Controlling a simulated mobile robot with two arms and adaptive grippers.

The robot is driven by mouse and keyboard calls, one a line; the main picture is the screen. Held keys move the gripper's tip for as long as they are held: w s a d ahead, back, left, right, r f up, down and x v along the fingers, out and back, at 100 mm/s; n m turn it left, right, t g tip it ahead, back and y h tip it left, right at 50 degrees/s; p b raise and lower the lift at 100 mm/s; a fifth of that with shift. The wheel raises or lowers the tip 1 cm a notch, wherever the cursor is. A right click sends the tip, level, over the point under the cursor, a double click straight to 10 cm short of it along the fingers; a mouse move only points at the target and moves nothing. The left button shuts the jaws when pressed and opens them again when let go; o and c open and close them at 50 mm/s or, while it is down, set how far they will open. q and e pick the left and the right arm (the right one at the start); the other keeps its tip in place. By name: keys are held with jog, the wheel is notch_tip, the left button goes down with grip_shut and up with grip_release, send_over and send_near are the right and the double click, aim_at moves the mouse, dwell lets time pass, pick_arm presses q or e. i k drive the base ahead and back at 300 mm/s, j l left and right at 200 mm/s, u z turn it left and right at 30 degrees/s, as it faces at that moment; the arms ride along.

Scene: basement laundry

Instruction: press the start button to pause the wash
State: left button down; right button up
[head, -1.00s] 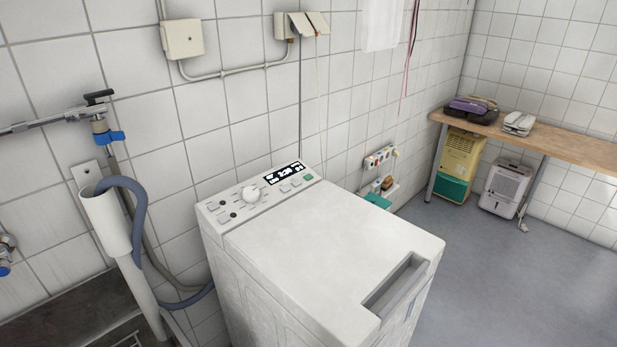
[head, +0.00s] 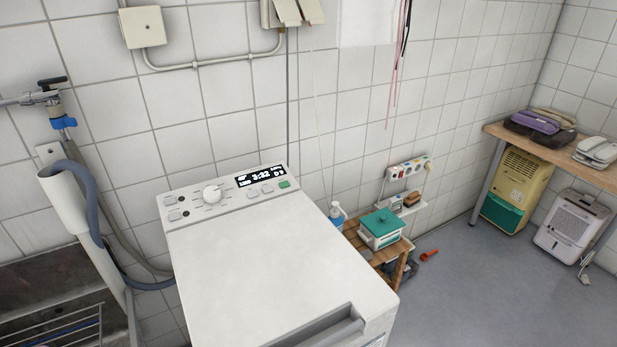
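The white top-loading washing machine (head: 270,255) stands against the tiled wall in the middle of the head view. Its control panel (head: 225,193) runs along the back edge, with a round white dial (head: 212,193) and several small buttons. A lit display (head: 261,176) seems to read 3:32. A green button (head: 284,184) sits at the panel's right end, below the display; its label is too small to read. The lid is closed, with a recessed handle (head: 325,330) at the front. Neither of my grippers shows in the view.
A grey drain hose (head: 92,205) and standpipe (head: 65,200) are left of the machine. A small wooden stand (head: 385,255) with a green-lidded box (head: 381,228) and a bottle (head: 337,213) is close on its right. A wooden bench (head: 545,150) stands farther right. Grey floor (head: 460,300) between is mostly clear.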

aim_at(283, 184)
jog(key=i+l+u, duration=0.15)
jog(key=l, duration=0.55)
jog(key=l+u, duration=0.15)
jog(key=l, duration=0.5)
jog(key=i, duration=0.05)
